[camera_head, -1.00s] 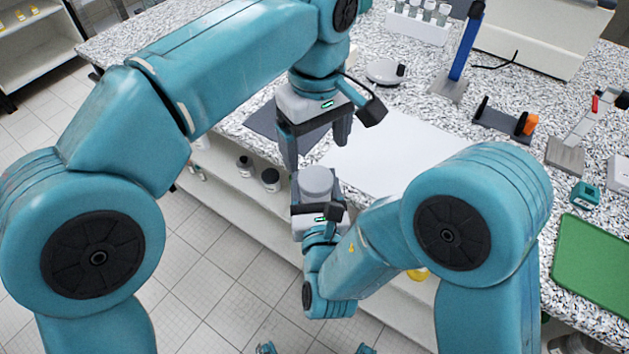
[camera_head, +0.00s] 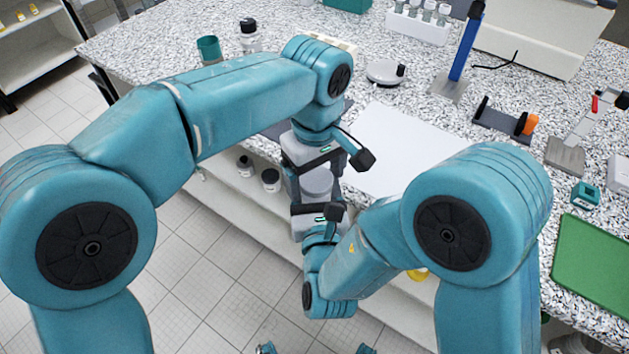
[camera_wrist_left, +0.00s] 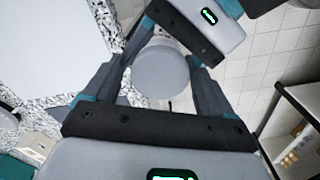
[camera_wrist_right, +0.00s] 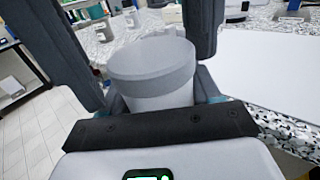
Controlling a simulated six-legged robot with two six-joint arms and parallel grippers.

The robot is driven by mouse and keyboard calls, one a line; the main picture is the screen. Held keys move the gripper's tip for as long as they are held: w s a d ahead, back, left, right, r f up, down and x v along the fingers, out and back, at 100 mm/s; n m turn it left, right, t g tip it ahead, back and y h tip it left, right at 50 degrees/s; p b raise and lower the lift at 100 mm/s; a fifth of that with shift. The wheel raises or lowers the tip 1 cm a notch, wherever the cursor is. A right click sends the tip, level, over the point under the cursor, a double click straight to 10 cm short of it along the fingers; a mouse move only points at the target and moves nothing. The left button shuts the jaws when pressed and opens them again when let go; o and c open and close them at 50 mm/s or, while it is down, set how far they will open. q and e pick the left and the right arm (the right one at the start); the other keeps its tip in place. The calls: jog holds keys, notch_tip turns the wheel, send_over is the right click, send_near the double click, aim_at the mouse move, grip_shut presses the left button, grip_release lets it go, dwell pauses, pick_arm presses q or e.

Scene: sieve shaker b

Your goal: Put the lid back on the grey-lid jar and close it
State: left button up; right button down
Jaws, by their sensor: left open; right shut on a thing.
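The grey-lid jar (camera_wrist_right: 160,102) stands upright in my right gripper (camera_head: 316,204), which is shut on its body. A round grey lid (camera_head: 317,181) sits on top of the jar; in the right wrist view the lid (camera_wrist_right: 152,62) looks level on it, but I cannot tell whether it is tightened. My left gripper (camera_head: 314,176) is open just above, its fingers on either side of the lid. In the left wrist view the lid (camera_wrist_left: 161,74) lies between the fingers, with gaps visible. The jar's body is mostly hidden in the head view.
Both grippers are in front of the bench edge, over the floor. A white sheet (camera_head: 400,140) lies on the bench behind them. A shelf below holds small dark-capped bottles (camera_head: 270,180). A green tray (camera_head: 595,260) lies at the right.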

pick_arm(q)
jog(key=c, duration=1.1)
jog(key=m, duration=0.5)
jog(key=shift+m, duration=0.4)
jog(key=m, duration=0.7)
jog(key=o, duration=1.2)
jog(key=shift+s, duration=0.1)
jog(key=shift+d, duration=0.1)
